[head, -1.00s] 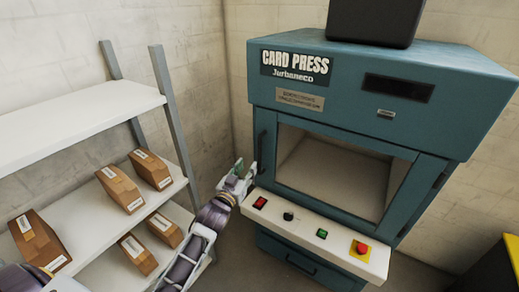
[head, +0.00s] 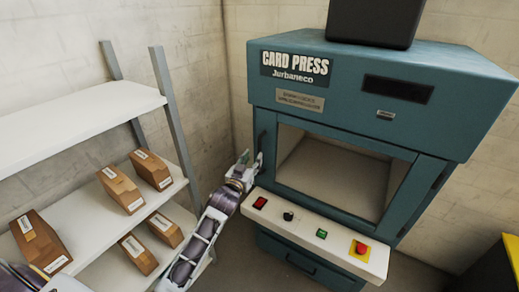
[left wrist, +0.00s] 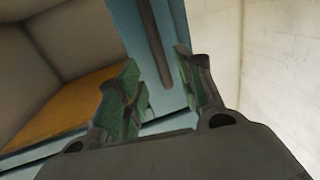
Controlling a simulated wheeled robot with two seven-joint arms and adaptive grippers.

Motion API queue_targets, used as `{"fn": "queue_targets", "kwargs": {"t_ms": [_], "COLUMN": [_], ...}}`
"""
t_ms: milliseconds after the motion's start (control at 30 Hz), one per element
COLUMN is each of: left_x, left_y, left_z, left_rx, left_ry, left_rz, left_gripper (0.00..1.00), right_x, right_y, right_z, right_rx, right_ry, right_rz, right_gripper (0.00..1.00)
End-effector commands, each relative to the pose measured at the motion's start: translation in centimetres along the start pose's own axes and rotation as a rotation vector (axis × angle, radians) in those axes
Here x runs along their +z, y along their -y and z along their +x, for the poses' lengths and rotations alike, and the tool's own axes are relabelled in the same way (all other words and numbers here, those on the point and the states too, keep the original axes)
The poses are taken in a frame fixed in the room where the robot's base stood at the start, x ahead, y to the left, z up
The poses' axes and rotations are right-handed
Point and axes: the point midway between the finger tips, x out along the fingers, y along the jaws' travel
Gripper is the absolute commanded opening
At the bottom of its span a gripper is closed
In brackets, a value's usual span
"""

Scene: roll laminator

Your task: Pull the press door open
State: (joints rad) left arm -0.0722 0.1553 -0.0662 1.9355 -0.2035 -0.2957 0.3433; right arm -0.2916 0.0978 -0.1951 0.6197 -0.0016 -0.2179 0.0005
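The blue-green card press (head: 455,85) stands at the right, its windowed door (head: 425,185) looking shut. A dark vertical handle (head: 262,141) is on the door's left edge. My left gripper (head: 250,160) is at the lower part of this handle. In the left wrist view the handle (left wrist: 153,40) runs down to between the two green-padded fingers of my left gripper (left wrist: 160,72). The fingers are apart, with gaps to the handle on both sides. Whether the handle's depth lies fully between the fingers I cannot tell. My right gripper is not in view.
A control panel (head: 310,235) with buttons juts out below the door, close to my left gripper. A white shelf rack (head: 85,205) with several brown boxes stands at the left. A dark box (head: 375,20) sits on top of the press.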

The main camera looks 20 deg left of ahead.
Motion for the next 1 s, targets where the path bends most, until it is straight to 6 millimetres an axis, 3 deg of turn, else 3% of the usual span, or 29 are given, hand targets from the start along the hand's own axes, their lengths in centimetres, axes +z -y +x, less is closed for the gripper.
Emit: {"fn": "queue_targets", "kwargs": {"t_ms": [1000], "left_x": [0.0], "left_y": [0.0], "left_z": [7.5], "left_rx": [0.0], "left_ry": [0.0], "left_rz": [-0.001], "left_gripper": [0.37], "right_x": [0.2], "right_y": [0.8], "right_z": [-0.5], "right_rx": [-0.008], "right_ry": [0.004], "right_rz": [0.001], "right_gripper": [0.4]}}
